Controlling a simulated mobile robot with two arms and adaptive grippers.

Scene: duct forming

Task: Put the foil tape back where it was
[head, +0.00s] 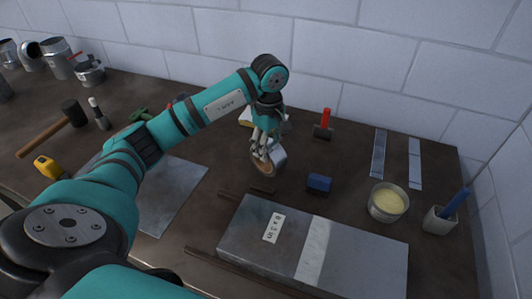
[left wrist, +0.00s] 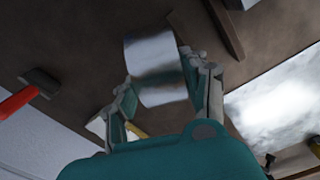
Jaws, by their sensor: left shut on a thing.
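The foil tape (head: 277,156) is a silvery roll with a brown core, near the middle of the bench in the head view. My left gripper (head: 264,160) is shut on it, with the fingers pointing down at the roll. In the left wrist view the shiny roll (left wrist: 155,62) sits between the two fingers of the left gripper (left wrist: 163,82). I cannot tell whether the roll touches the bench or hangs just above it. My right gripper is not in view.
A red-handled tool (head: 324,125), a tin of yellow paste (head: 388,202) and a grey cup (head: 440,220) stand right. A metal sheet (head: 172,195) lies left.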

